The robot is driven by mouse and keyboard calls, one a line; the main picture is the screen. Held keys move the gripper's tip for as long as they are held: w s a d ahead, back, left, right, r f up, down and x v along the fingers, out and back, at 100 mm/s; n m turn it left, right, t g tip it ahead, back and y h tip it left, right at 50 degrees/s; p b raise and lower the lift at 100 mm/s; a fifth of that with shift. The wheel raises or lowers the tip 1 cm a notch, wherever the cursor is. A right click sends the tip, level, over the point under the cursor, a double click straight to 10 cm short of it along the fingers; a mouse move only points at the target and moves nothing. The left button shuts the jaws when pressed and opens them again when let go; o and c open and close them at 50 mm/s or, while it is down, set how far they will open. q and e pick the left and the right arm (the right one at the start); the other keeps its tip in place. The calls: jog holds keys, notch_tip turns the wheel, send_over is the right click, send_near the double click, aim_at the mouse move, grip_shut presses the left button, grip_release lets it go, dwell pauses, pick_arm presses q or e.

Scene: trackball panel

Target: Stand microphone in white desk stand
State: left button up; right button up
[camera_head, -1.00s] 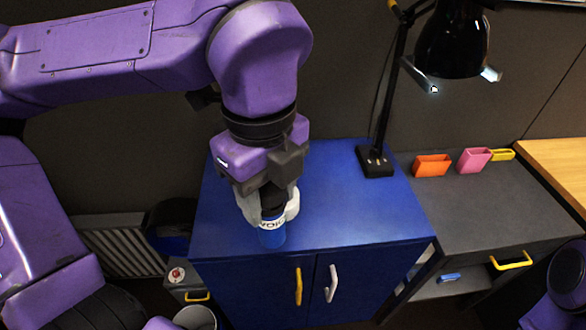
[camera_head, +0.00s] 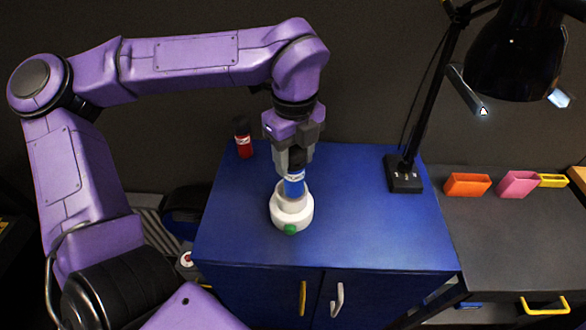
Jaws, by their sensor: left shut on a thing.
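My left gripper (camera_head: 293,163) points down over the blue cabinet top and is shut on the blue microphone (camera_head: 294,186). The microphone is upright, with a white label band below the fingers; its upper part is hidden by the gripper. The white desk stand (camera_head: 291,212) is on the cabinet top, a round base with a raised cup and a green spot at the front. The microphone's lower end is at the stand's cup opening; I cannot tell how deep inside it is. My right gripper is not in view.
A red, dark-topped object with a white label (camera_head: 244,147) stands at the cabinet's back left. A black desk lamp (camera_head: 405,172) stands at the back right. Orange (camera_head: 467,185) and pink (camera_head: 518,184) holders are on the grey desk. The blue cabinet top (camera_head: 370,230) is clear right of the stand.

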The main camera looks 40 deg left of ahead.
aim_at(291, 168)
pick_arm(q)
jog(key=f+b, duration=0.1)
jog(key=f, duration=0.1)
jog(key=a+f+b, duration=0.1)
jog(key=f+b, duration=0.1)
jog(key=shift+f, duration=0.3)
jog(key=shift+w, duration=0.35)
jog(key=shift+s+d+f, duration=0.1)
jog(key=shift+s, duration=0.2)
jog(key=o, duration=1.2)
jog(key=shift+w, duration=0.15)
jog(key=shift+r, duration=0.35)
notch_tip(291, 168, up, 12)
jog(key=shift+f, duration=0.1)
